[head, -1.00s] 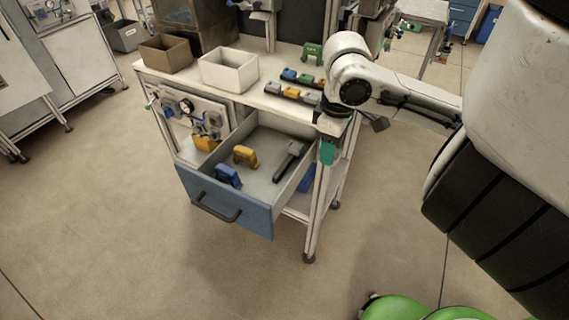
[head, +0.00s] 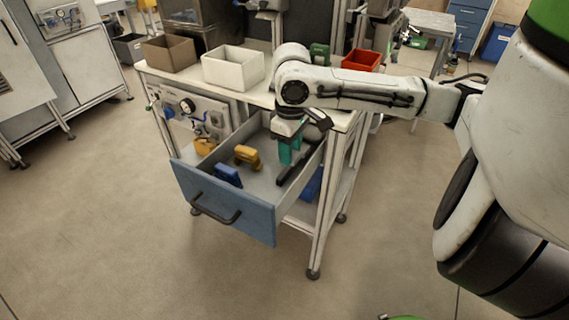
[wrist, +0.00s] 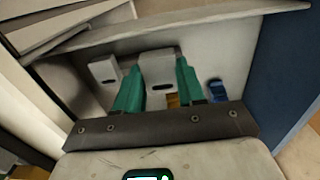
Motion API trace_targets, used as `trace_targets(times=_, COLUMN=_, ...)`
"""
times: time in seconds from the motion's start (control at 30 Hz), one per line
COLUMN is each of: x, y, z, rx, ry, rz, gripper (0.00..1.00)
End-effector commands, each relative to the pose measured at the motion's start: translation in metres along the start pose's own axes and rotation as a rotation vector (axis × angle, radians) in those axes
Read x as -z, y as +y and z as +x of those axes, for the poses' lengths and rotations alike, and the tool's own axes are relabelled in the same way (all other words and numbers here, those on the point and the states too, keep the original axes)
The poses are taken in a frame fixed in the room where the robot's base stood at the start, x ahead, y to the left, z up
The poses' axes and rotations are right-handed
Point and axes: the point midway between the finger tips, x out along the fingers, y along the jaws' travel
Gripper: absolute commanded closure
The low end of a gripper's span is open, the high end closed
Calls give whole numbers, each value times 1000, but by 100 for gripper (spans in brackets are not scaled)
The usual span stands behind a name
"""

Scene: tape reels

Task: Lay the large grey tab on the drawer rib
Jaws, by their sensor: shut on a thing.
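My gripper (head: 290,153) points down into the open drawer, near its right side. In the wrist view its teal fingers (wrist: 158,85) are shut on a light grey tab (wrist: 160,68). In the head view the arm and fingers hide that tab. A dark bar, the drawer rib (head: 289,174), lies on the drawer floor along the right side, just below and beside the fingers. Its far part is hidden by the gripper. I cannot tell whether the held tab touches the rib. Another light grey piece (wrist: 103,70) shows left of the fingers in the wrist view.
On the bench stand a brown bin (head: 168,54), a white bin (head: 233,68), a red bin (head: 361,60) and a green block (head: 319,53).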

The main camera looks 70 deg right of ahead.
Motion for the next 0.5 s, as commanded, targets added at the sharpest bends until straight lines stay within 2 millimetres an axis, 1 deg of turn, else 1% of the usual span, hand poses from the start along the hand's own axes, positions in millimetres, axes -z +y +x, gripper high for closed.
trace_targets(times=0.03, x=4, y=0, z=6, rx=0, ry=-1, rz=-1, gripper=89)
trace_targets(times=0.27, x=14, y=1, z=17, rx=1, ry=0, rz=-1, gripper=89)
trace_targets(times=0.33, x=19, y=1, z=24, rx=0, ry=-1, rz=-2, gripper=89)
trace_targets(times=0.4, x=17, y=2, z=36, rx=1, ry=-1, rz=0, gripper=89)
trace_targets(times=0.5, x=17, y=2, z=48, rx=0, ry=-1, rz=0, gripper=89)
